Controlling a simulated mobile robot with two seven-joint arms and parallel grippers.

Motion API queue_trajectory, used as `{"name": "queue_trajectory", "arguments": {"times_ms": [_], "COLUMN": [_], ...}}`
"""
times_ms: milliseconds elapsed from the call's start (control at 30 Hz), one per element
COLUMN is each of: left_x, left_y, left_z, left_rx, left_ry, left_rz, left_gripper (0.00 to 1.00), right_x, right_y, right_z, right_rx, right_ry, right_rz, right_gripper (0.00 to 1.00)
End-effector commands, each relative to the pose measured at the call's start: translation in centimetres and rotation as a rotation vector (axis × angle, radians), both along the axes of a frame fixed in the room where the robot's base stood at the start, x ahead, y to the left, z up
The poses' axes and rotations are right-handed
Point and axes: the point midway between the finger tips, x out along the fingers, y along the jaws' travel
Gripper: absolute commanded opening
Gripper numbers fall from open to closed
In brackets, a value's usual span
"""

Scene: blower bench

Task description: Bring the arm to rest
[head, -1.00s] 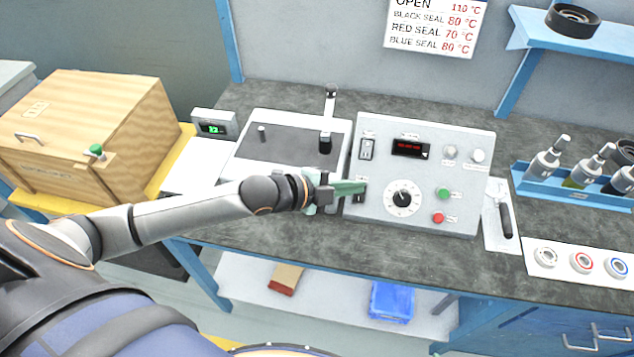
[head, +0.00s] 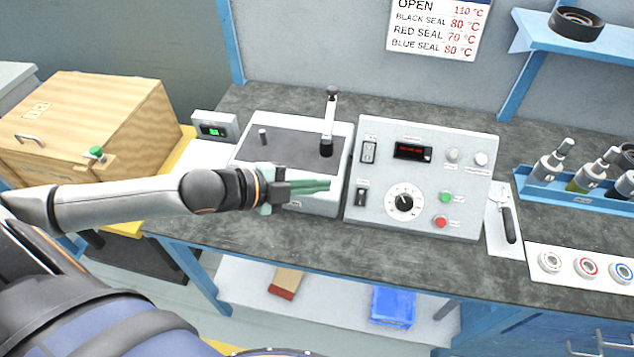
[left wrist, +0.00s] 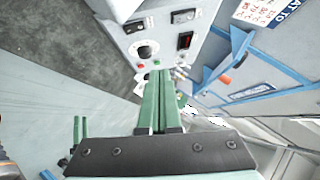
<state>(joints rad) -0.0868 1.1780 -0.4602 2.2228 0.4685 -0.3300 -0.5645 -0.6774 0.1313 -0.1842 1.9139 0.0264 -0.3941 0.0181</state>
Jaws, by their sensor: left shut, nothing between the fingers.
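My left arm reaches in from the left in the head view. My left gripper (head: 308,187) has green fingers that are shut together and empty. It hovers in front of the grey-topped unit (head: 270,140), left of the control panel (head: 380,215), and looks clear of the panel's switches. In the left wrist view the closed fingers (left wrist: 159,100) point toward the panel (left wrist: 150,22).
The panel carries a dial (head: 404,201), a green button (head: 445,197), a red button (head: 440,222) and a red display (head: 411,151). A wooden box (head: 80,130) stands left. A blue bottle rack (head: 560,190) and a ring tray (head: 540,271) are right.

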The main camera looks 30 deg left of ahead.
Motion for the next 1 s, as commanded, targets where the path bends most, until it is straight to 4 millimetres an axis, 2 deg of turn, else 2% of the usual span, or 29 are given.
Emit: {"name": "queue_trajectory", "arguments": {"times_ms": [300,467,600,700,1000], "left_x": [-0.1,-0.9,-2.6,-4.2,-10.6], "left_y": [-0.1,-1.3,-2.3,-2.3,-0.6], "left_z": [-0.2,-1.7,-3.9,-5.5,-9.4], "left_rx": [-0.004,-0.053,-0.130,-0.185,-0.312], "left_ry": [0.008,0.089,0.234,0.355,0.694], "left_rz": [0.007,0.082,0.249,0.402,0.868], "left_gripper": [0.00,0.00,0.00,0.00,0.00], "right_x": [0.0,-0.1,-0.1,-0.1,-0.1], "right_y": [0.0,0.0,0.0,0.0,0.0], "right_z": [0.0,0.0,0.0,0.0,0.0], "right_rx": [0.000,0.000,0.000,0.000,0.000], "right_ry": [0.001,0.001,0.001,0.001,0.002], "right_rz": [0.000,0.000,0.000,0.000,0.000], "right_gripper": [0.50,0.50,0.50,0.50,0.50]}}
